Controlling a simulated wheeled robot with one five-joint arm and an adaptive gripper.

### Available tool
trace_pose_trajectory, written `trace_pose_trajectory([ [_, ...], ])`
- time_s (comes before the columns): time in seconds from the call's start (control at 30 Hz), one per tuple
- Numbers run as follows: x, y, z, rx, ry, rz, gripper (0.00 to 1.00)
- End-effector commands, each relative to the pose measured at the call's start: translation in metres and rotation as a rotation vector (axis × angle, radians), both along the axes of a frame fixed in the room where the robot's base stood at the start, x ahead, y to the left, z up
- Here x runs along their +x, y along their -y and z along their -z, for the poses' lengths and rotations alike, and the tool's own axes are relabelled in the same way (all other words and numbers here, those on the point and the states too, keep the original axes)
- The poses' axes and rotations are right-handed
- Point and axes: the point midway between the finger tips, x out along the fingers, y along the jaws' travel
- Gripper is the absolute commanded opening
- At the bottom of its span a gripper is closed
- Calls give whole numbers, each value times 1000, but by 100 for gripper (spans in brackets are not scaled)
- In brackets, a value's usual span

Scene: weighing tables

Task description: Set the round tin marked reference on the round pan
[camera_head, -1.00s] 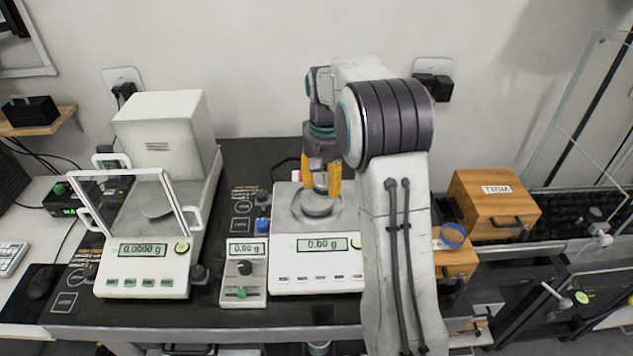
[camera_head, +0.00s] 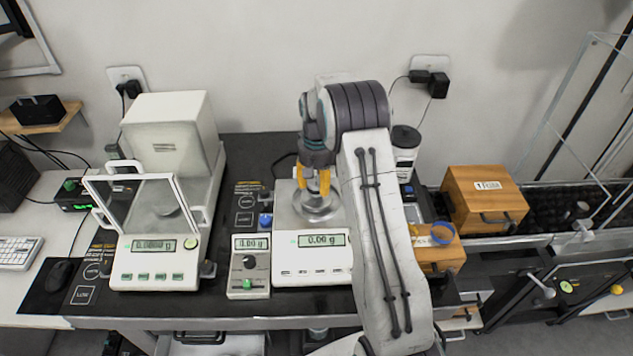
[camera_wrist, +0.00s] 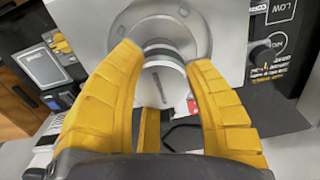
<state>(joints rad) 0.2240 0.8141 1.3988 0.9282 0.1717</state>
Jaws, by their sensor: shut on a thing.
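My gripper (camera_head: 316,188) is over the right-hand balance (camera_head: 311,277), fingers pointing down at its round pan (camera_head: 316,212). In the wrist view the yellow fingers (camera_wrist: 161,72) are shut on a small round pale-grey tin (camera_wrist: 160,88) with a dark band. No word can be read on it. The round pan (camera_wrist: 183,29) lies just past the tin in that view; I cannot tell whether they touch. The balance display (camera_head: 321,240) reads 0.00 g.
A balance with a glass shield (camera_head: 157,270) stands left, and a small control box (camera_head: 249,282) between the balances. A white jar with a black lid (camera_head: 404,155), a wooden box (camera_head: 484,200) and a blue-rimmed round dish (camera_head: 443,233) are right of my arm.

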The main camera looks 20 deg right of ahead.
Motion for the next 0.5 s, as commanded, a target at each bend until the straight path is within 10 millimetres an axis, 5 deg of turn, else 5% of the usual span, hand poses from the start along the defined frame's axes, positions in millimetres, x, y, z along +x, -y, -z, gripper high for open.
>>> trace_pose_trajectory([
  [0.2,0,0,18,0,-1,0,14],
  [0.5,0,0,19,0,0,0,14],
])
